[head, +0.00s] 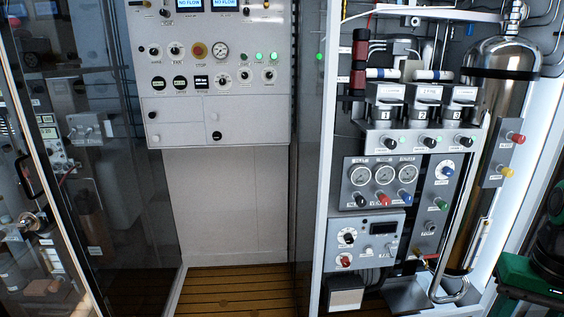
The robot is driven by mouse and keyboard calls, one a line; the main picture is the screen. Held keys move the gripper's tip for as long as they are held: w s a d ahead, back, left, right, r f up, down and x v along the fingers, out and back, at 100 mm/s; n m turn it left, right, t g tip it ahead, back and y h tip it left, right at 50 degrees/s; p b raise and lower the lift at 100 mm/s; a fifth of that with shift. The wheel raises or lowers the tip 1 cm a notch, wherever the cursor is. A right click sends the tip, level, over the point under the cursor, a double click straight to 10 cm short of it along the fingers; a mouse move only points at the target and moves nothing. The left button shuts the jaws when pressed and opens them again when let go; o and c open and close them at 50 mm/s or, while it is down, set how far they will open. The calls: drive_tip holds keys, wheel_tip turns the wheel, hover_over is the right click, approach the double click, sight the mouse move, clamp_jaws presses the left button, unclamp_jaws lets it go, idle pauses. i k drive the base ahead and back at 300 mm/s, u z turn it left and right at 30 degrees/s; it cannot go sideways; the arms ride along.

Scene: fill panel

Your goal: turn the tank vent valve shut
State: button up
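A tall shiny metal tank (497,95) stands at the right, with a fitting on its top (513,15). A small grey plate beside it carries a red knob (518,138) and a yellow knob (508,172). Their labels are too small to read, so I cannot tell which knob is the tank vent valve, or whether it is open or shut. A narrow panel left of the tank has a blue-and-white knob (446,171) and a green knob (440,204). My gripper is not in view.
A gauge panel (381,178) has black, red and blue knobs below its dials. A white-framed rack surrounds these panels. A white control panel (215,75) hangs at centre left, with glass at far left. A green-and-black object (530,275) stands at the lower right edge. Slatted floor (235,292) shows clear.

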sight(383, 199)
drive_tip(key=z, duration=1.6)
drive_tip(key=k, duration=1.2)
drive_tip(key=u, duration=0.55)
drive_tip(key=i, duration=1)
